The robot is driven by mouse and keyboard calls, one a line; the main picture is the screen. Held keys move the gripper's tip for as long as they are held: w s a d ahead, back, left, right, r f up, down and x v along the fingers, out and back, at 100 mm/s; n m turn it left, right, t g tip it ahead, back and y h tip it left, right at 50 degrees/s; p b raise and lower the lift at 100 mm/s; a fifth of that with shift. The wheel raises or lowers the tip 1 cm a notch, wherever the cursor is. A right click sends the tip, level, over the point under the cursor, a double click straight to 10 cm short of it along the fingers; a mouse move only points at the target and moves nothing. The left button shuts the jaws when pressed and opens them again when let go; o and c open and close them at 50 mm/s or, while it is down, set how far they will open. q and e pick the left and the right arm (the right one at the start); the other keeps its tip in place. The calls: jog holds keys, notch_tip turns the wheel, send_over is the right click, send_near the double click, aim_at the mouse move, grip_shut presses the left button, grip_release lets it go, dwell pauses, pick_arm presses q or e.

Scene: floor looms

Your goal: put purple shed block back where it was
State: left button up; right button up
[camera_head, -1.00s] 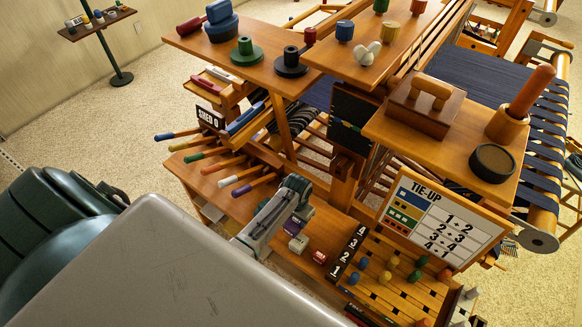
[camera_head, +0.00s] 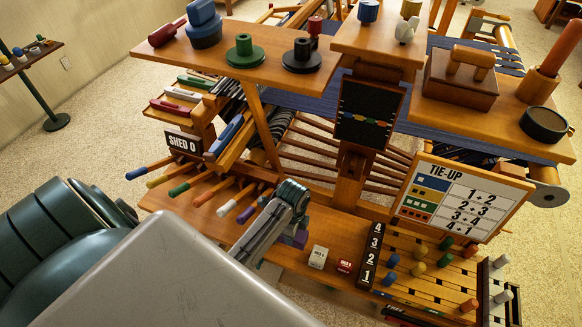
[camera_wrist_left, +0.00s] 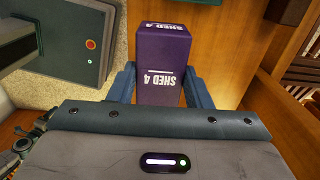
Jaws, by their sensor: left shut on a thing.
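The purple shed block, lettered SHED 4, is between the blue fingers of my left gripper in the left wrist view (camera_wrist_left: 160,60). In the head view the purple block (camera_head: 297,239) shows only partly below the gripper, over the wooden shelf (camera_head: 283,262). My left gripper (camera_head: 290,222) is shut on it. I cannot tell whether the block touches the shelf. A white block (camera_head: 318,257) and a red block (camera_head: 344,266) stand on the shelf to its right. My right gripper is not in view.
Several coloured-tipped levers (camera_head: 205,196) stick out behind and left of the gripper. A SHED 0 sign (camera_head: 182,143) is above them. The black numbered strip (camera_head: 371,257) and the pegboard (camera_head: 435,275) lie to the right, below the TIE-UP board (camera_head: 466,198).

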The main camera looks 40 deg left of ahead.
pick_arm(q)
notch_tip(320, 180, down, 4)
jog(key=shift+w+d+f+p, duration=0.1)
jog(key=shift+p, duration=0.25)
notch_tip(320, 180, down, 4)
jog(key=shift+f+p, duration=0.15)
jog(key=shift+p, duration=0.15)
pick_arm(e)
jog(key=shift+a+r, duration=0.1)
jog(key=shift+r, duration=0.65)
pick_arm(q)
jog(key=shift+f, duration=0.2)
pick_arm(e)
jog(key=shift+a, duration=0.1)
pick_arm(q)
jog(key=o, duration=1.1)
jog(key=shift+r, duration=0.6)
notch_tip(320, 180, up, 11)
jog(key=shift+r+b, duration=0.1)
jog(key=shift+b, duration=0.65)
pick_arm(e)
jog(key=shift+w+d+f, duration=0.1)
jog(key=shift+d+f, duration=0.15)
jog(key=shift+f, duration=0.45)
